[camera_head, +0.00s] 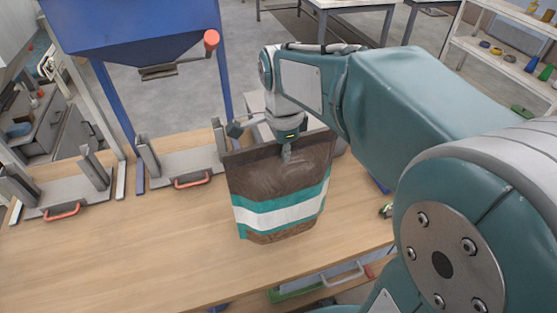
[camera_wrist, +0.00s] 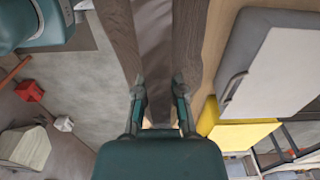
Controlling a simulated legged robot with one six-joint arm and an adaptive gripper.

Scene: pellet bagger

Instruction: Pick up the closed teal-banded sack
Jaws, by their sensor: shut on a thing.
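The brown sack (camera_head: 275,180) with teal and white bands hangs upright from my gripper (camera_head: 287,155) above the wooden bench. Its top edge is pressed flat and dark. My gripper is shut on the top part of the sack, with a fingertip showing on its near face. In the wrist view, the two fingers of my gripper (camera_wrist: 159,100) stand either side of the brown top strip of the sack (camera_wrist: 122,35). I cannot tell whether the sack's bottom touches the bench.
The wooden bench (camera_head: 130,250) is clear at the front left. Metal clamp stands with red handles (camera_head: 62,211) sit at left, under a blue hopper (camera_head: 140,35). A shelf (camera_head: 505,45) with small items stands at back right.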

